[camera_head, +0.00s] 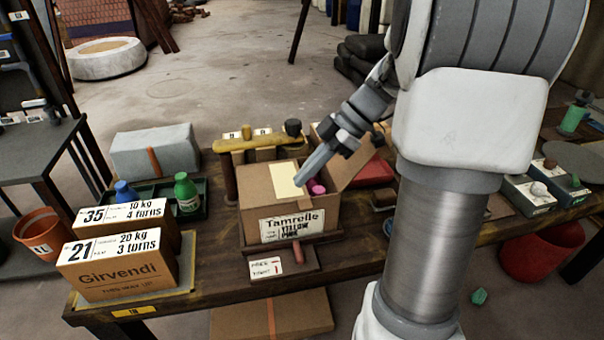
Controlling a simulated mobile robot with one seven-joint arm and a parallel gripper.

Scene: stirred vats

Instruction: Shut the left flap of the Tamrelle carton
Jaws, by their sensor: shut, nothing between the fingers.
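The Tamrelle carton (262,225) stands on the workbench with its labelled front toward me. Its left flap (257,184), brown with a cream patch, lies over the left part of the opening. It looks about level, but I cannot tell whether it is fully flat. The right flap (352,163) is raised and leans outward. Pink items (317,187) show in the uncovered right part. My gripper (300,181) is shut and empty, pointing down-left, its tips at the left flap's inner edge. I cannot tell whether they touch it.
A yellow-topped bar (258,142) on a post stands close behind the carton's left side. Girvendl boxes (118,273) and a tray with a green bottle (187,192) are to the left. A small sign (268,267) is in front. A red item (374,172) lies behind the right flap.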

